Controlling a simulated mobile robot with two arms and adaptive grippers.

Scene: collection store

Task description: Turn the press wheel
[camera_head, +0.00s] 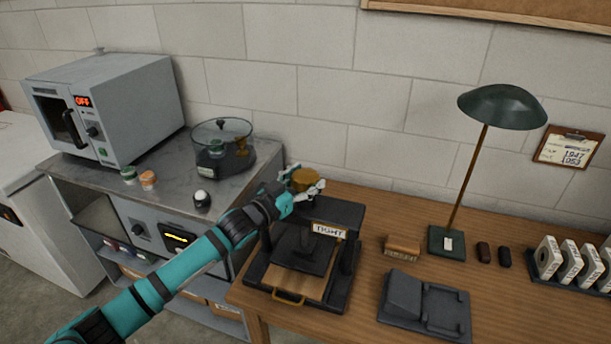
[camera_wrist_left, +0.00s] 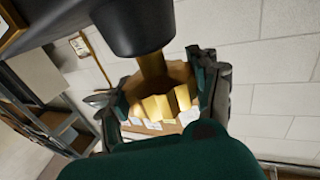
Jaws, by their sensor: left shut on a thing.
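The press (camera_head: 340,250) is a black frame on the wooden table, with a label that reads "TIGHT" (camera_head: 328,231) on its top beam. Its brass press wheel (camera_head: 303,177) sits above the beam. In the left wrist view the lobed wheel (camera_wrist_left: 160,103) shows close up on a brass shaft that meets a black part. My left gripper (camera_head: 308,189) is shut on the wheel, with a finger on either side of it. A wooden board with a brass handle (camera_head: 289,298) lies in the press base under the black plate. My right gripper is in neither view.
A green lamp (camera_head: 500,108), a wooden-handled block (camera_head: 403,246) and a dark grey device (camera_head: 424,306) stand right of the press. Left is a metal counter with a glass-lidded device (camera_head: 222,145) and a grey oven (camera_head: 105,105). A wall is close behind.

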